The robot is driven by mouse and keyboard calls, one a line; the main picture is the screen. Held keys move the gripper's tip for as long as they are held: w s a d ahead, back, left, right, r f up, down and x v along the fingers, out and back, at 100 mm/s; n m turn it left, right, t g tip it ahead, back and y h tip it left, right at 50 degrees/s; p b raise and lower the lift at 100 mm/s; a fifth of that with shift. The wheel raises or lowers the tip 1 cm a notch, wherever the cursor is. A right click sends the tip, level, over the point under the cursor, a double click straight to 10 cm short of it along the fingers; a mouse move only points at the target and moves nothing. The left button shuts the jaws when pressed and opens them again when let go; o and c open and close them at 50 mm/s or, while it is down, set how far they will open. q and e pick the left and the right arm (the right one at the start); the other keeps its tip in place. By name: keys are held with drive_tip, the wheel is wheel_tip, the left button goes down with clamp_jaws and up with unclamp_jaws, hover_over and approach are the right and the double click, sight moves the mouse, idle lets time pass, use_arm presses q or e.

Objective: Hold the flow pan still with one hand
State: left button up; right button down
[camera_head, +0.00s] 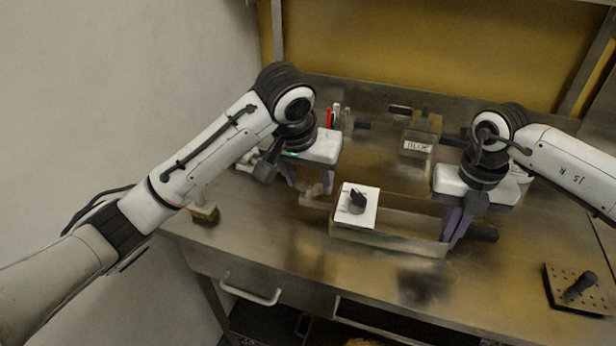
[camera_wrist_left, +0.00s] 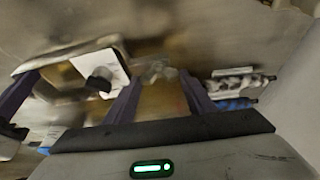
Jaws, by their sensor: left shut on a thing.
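The flow pan (camera_head: 395,240) looks like a long, shallow metal trough on the steel bench. A white plate with a black knob (camera_head: 357,204) sits over its left part. My left gripper (camera_head: 312,188) points down at the pan's left end, shut on what looks like a metal part there. In the left wrist view its purple fingers (camera_wrist_left: 158,90) stand on either side of that small metal part; the exact contact is blurred. My right gripper (camera_head: 455,232) points down at the pan's right end, its fingers close together; whether they grip anything is unclear.
A labelled box (camera_head: 421,133) stands behind the pan, and red and white pens (camera_head: 333,117) behind my left gripper. A perforated plate with a black handle (camera_head: 580,288) lies at the right front. A brush-like block (camera_head: 205,213) is at the left edge. The front middle bench is clear.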

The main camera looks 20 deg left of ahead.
use_arm(q)
drive_tip(key=shift+n, duration=0.5)
drive_tip(key=o, duration=1.1)
drive_tip(key=shift+c, duration=0.2)
drive_tip(key=shift+r, duration=0.1)
drive_tip(key=v, duration=1.1)
drive_tip(key=shift+s+d+r, duration=0.25)
drive_tip(key=shift+r, duration=0.1)
use_arm(e)
drive_tip(key=c, duration=2.5)
unclamp_jaws()
drive_tip(key=o, duration=0.6)
drive_tip(key=shift+c, duration=0.2)
drive_tip(key=shift+r, duration=0.1)
